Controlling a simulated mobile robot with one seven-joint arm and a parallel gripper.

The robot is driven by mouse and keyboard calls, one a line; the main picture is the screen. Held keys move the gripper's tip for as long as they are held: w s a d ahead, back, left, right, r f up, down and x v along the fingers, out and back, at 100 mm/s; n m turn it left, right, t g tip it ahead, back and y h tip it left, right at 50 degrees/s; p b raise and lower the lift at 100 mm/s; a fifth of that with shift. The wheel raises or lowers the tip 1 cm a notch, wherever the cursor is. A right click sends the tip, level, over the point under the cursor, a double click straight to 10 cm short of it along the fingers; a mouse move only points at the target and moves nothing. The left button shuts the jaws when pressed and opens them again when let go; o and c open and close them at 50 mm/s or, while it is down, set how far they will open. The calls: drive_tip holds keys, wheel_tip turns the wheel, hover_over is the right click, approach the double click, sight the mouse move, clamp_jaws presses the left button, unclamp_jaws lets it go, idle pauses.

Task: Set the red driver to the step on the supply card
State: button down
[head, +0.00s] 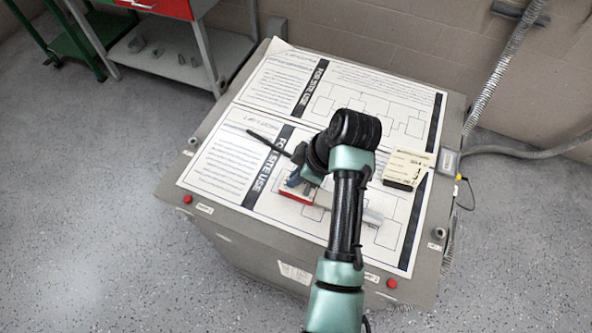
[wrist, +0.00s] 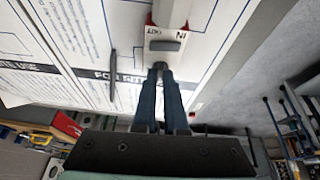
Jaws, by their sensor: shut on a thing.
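The red driver (head: 297,195) is a small box with red sides, lying on the paper sheets on top of the grey cabinet. In the wrist view its pale face (wrist: 165,46) carries lettering that seems to read OUT and IN. My gripper (head: 293,181) has blue fingers and reaches down at the driver; in the wrist view its fingertips (wrist: 160,72) are closed together on a small dark knob (wrist: 159,65) at the driver's face. The knob's setting cannot be read. The supply card (head: 409,164), pale yellow on a dark block, stands right of my arm; its writing is too small to read.
A black rod (head: 268,141) lies left of my gripper on the printed sheets (head: 235,165). Red buttons (head: 391,283) sit at the cabinet's front corners. A grey box with cables (head: 448,161) is at the right edge. A bench (head: 165,55) stands behind left.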

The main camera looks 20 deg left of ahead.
sight(315, 193)
drive_tip(key=c, duration=1)
unclamp_jaws()
drive_tip(key=shift+o, duration=0.2)
drive_tip(key=shift+r, duration=0.15)
drive_tip(key=p+v, duration=0.2)
drive_tip(key=v, duration=1.1)
drive_tip(key=shift+w, duration=0.1)
